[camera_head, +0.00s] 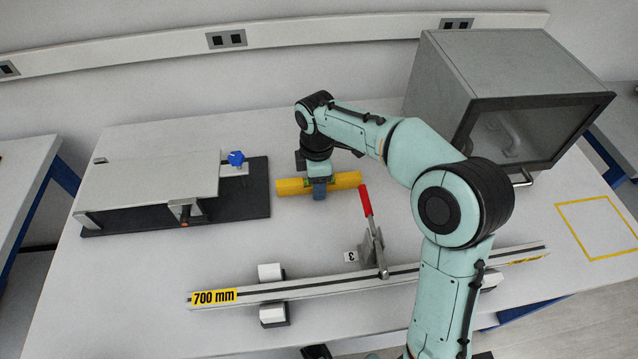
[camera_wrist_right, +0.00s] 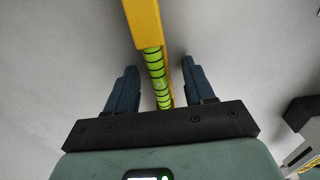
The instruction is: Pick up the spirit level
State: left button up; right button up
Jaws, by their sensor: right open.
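The yellow spirit level (camera_head: 347,180) lies on the white table behind the toggle clamp, its long side running left to right in the head view. My right gripper (camera_head: 319,190) is over its middle and hides part of it. In the right wrist view, the level (camera_wrist_right: 143,22) with its green vials runs between the two dark blue fingers of the right gripper (camera_wrist_right: 158,68). The fingers are open, one on each side, with a gap showing on both sides. My left gripper is not in view.
A fixture on a black base (camera_head: 230,205) with a blue knob stands left. A grey box with a dark window (camera_head: 500,65) stands back right. In front, a 700 mm rail (camera_head: 330,286) carries a red-handled clamp (camera_head: 367,202). A yellow outline (camera_head: 590,255) at right is empty.

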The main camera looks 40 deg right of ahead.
grip_shut()
jog(key=shift+r, duration=0.1)
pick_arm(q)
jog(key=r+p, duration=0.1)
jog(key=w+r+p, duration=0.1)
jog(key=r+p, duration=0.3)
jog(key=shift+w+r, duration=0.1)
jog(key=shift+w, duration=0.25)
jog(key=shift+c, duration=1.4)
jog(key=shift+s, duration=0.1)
pick_arm(e)
notch_tip(320, 180, up, 20)
